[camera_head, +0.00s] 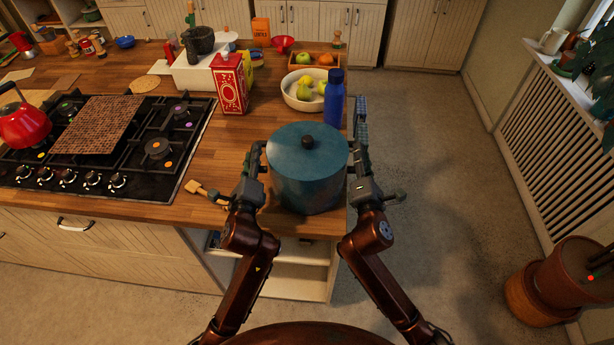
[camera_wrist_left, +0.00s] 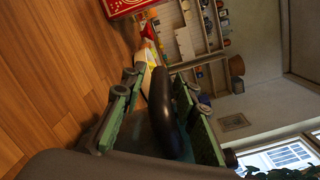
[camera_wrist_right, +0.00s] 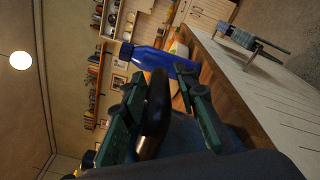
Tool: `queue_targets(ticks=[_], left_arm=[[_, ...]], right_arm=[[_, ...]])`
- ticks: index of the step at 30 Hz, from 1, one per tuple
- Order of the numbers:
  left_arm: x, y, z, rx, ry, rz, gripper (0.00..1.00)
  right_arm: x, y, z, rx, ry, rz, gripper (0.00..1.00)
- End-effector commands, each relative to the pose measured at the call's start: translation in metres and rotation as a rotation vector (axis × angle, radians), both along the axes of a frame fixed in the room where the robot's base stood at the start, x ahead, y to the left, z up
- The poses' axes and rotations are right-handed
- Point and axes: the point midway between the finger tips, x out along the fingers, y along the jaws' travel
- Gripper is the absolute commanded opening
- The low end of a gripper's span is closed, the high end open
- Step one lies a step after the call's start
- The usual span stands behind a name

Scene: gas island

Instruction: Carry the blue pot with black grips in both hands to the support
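The blue pot (camera_head: 308,180), with its lid and dark knob on, stands upright at the right front end of the wooden island. My left gripper (camera_head: 253,165) is at its left side and my right gripper (camera_head: 362,150) at its right side. In the left wrist view a black grip (camera_wrist_left: 162,105) lies between my open fingers, with a gap beside it. In the right wrist view the other black grip (camera_wrist_right: 155,110) also lies between open fingers. A brown textured board (camera_head: 103,124) lies across the hob; I cannot tell whether it is the support.
A blue bottle (camera_head: 334,98) stands close behind the pot. A fruit bowl (camera_head: 300,92) and a red box (camera_head: 230,84) are further back. The black hob (camera_head: 160,170) with a red kettle (camera_head: 22,124) is left. A wooden utensil (camera_head: 205,190) lies left of the pot; bare counter (camera_head: 225,150) separates pot and hob.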

Motion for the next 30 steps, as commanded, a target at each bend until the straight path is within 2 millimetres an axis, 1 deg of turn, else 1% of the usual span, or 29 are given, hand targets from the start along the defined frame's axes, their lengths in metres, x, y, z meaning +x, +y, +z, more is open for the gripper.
queue_targets(ticks=[1,2,11,30], left_arm=[[-0.0001,0.0001,-0.0001,0.000,0.000,0.000,0.23],[-0.0001,0.0001,-0.0001,0.000,0.000,0.000,0.21],[0.0000,0.0008,-0.0020,0.001,0.004,0.001,0.00],[0.0003,0.0018,-0.0061,0.003,0.010,0.004,0.00]], right_arm=[[-0.0001,0.0001,0.0000,0.000,0.000,0.000,0.23],[-0.0001,0.0002,0.0001,0.000,0.000,0.000,0.21],[-0.0003,-0.0004,-0.0011,-0.001,0.002,-0.001,0.00],[-0.0004,-0.0014,-0.0037,-0.003,0.006,-0.003,0.00]])
